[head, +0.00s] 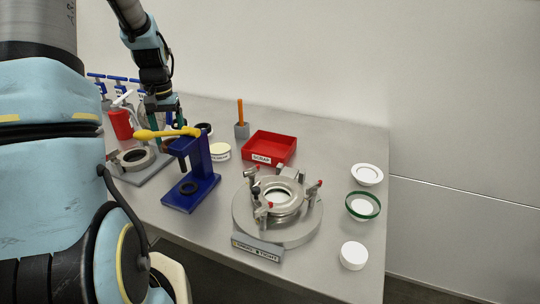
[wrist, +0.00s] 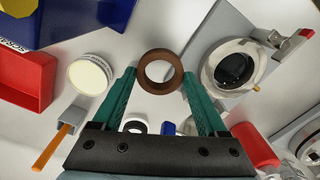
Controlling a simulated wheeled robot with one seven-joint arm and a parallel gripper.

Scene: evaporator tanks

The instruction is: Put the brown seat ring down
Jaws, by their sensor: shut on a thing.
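The brown seat ring (wrist: 160,89) shows in the wrist view between the tips of my gripper's two green fingers (wrist: 159,75). My gripper is shut on it, one finger on each side. In the head view my gripper (head: 168,122) points down over the back left of the table, behind the blue stand. The ring is mostly hidden there by the yellow-handled tool on the stand. I cannot tell from these frames whether the ring touches the table.
Near my gripper are the blue stand (head: 191,188) with a yellow tool (head: 160,133), a grey clamp fixture (head: 135,160), a cream-topped tub (head: 220,151), a red scrap tray (head: 270,147) and a red cylinder (head: 121,124). A large round clamped flange (head: 243,222) stands front right.

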